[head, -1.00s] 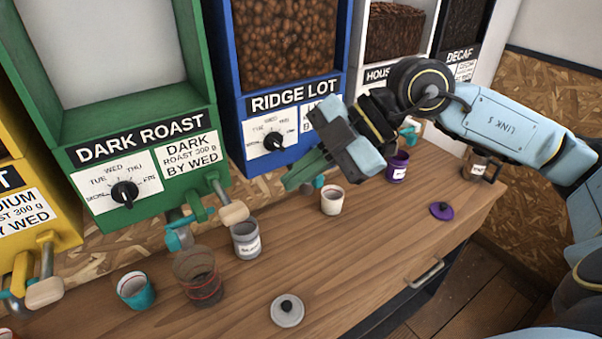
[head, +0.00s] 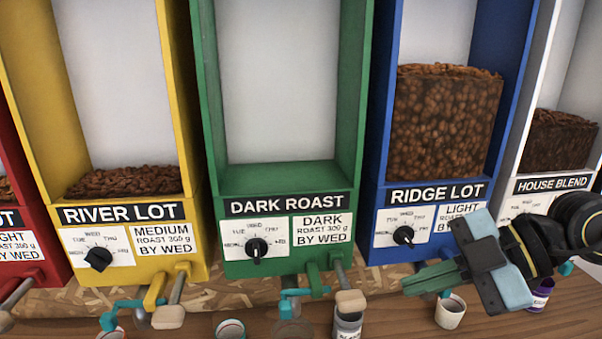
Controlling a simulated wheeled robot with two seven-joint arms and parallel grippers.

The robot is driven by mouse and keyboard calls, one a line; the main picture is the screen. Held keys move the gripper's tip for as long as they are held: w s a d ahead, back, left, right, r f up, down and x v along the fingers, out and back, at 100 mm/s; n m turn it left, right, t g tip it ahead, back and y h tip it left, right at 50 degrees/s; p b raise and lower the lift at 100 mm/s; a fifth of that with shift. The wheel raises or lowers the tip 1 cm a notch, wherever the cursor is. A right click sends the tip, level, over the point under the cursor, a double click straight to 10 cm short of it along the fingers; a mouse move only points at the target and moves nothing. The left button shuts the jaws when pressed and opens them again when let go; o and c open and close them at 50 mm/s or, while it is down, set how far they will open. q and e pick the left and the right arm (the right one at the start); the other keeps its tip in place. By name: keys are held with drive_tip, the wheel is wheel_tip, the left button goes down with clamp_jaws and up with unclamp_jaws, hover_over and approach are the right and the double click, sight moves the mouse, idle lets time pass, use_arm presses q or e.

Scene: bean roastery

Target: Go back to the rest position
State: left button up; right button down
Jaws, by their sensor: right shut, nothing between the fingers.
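My right gripper (head: 432,277) comes in from the right in the head view. Its green fingers are shut with nothing between them. It hangs in front of the lower part of the blue RIDGE LOT bin (head: 378,160), above the counter, and hides part of that bin's label. The fingertips point left, towards the green DARK ROAST bin (head: 205,130). My left gripper is not in view.
The yellow RIVER LOT bin (head: 185,150) and white HOUSE BLEND bin (head: 545,75) flank these. Levers with wooden handles (head: 350,302) jut out below. A white cup (head: 450,312), a grey canister (head: 347,325) and a purple cup (head: 541,294) stand on the counter (head: 390,322).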

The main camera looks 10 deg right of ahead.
drive_tip(key=w+a+r+m+t+y, duration=0.2)
drive_tip(key=a+r+m+t+y, duration=0.25)
drive_tip(key=r+t+y, duration=0.3)
drive_tip(key=w+d+f+m+t+h, duration=0.5)
drive_tip(key=d+f+m+t+h, duration=0.2)
drive_tip(key=m+t+h, duration=0.4)
drive_tip(key=s+d+f+m+g+h, duration=0.2)
drive_tip(key=f+m+g+h, duration=0.15)
drive_tip(key=f, duration=0.35)
drive_tip(key=s+d+f+m+g+h, duration=0.1)
drive_tip(key=d+f+m+g+h, duration=0.1)
drive_tip(key=f+g+h, duration=0.45)
drive_tip(key=s+a+f+n+g+y, duration=0.3)
drive_tip(key=s+f+g, duration=0.6)
drive_tip(key=s+f, duration=0.85)
drive_tip(key=s+f+g+b, duration=0.1)
drive_tip(key=s+f+b, duration=0.1)
drive_tip(key=f, duration=1.3)
drive_tip(key=s+f+b, duration=0.2)
drive_tip(key=f, duration=1.3)
drive_tip(key=s+d+f+g+b, duration=0.1)
drive_tip(key=s+d+f+b, duration=0.1)
drive_tip(key=s+f, duration=1.3)
drive_tip(key=shift+f+m+b, duration=0.3)
drive_tip(key=shift+f, duration=0.2)
